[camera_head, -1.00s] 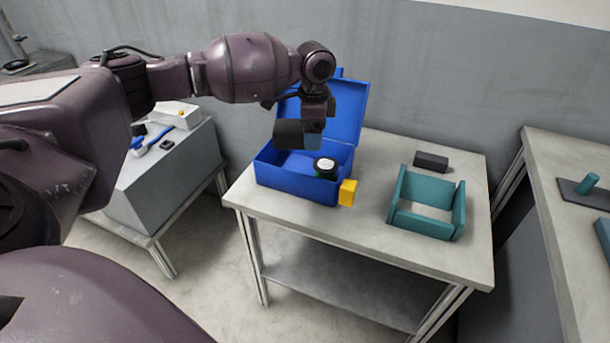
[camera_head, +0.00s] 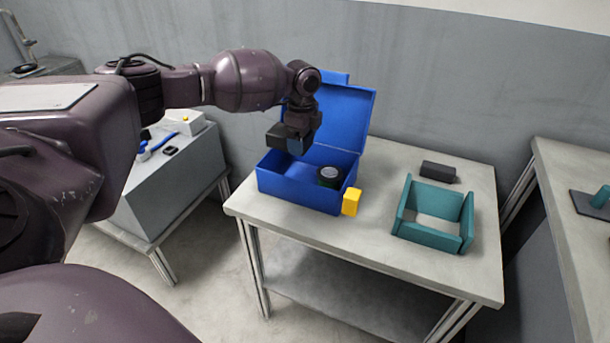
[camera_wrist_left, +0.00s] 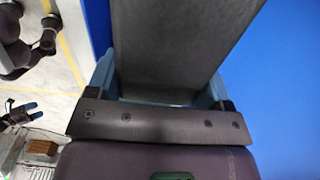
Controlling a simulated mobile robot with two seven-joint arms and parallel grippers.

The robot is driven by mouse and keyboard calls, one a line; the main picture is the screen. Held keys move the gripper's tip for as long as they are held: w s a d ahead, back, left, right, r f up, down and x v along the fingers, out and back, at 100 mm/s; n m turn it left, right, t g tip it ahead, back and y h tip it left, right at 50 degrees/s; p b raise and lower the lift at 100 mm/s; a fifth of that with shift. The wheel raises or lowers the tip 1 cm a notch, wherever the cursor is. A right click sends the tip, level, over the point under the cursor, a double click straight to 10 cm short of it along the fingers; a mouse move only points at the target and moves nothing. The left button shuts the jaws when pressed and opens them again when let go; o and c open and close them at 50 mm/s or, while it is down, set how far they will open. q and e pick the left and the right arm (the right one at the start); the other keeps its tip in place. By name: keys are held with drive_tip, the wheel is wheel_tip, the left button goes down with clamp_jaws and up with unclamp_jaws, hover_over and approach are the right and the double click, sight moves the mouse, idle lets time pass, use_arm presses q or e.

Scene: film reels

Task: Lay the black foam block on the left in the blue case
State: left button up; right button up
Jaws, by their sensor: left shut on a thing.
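My left gripper (camera_head: 297,144) is shut on a black foam block (camera_head: 275,135) and holds it in the air above the left part of the open blue case (camera_head: 293,190). In the left wrist view the block (camera_wrist_left: 185,45) sits between the two blue-grey fingers, with blue case surface (camera_wrist_left: 285,80) beyond it on the right. The case's lid (camera_head: 345,110) stands raised at the back. A dark round reel or tin (camera_head: 329,175) is in the right part of the case. My right gripper is not seen in the head view.
A yellow block (camera_head: 351,201) stands at the case's front right corner. A teal open frame (camera_head: 430,237) and another black block (camera_head: 437,171) are on the right of the table (camera_head: 380,220). A grey cabinet (camera_head: 185,185) with tools stands to the left.

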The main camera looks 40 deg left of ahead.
use_arm(q)
wheel_tip(320, 180, down, 6)
drive_tip(key=shift+r+b, duration=0.1)
drive_tip(key=shift+b, duration=0.4)
wheel_tip(320, 180, down, 6)
drive_tip(key=shift+r+b, duration=0.25)
drive_tip(key=shift+b, duration=0.35)
drive_tip(key=shift+f, duration=0.2)
drive_tip(key=shift+r, duration=0.15)
drive_tip(key=o, duration=0.9)
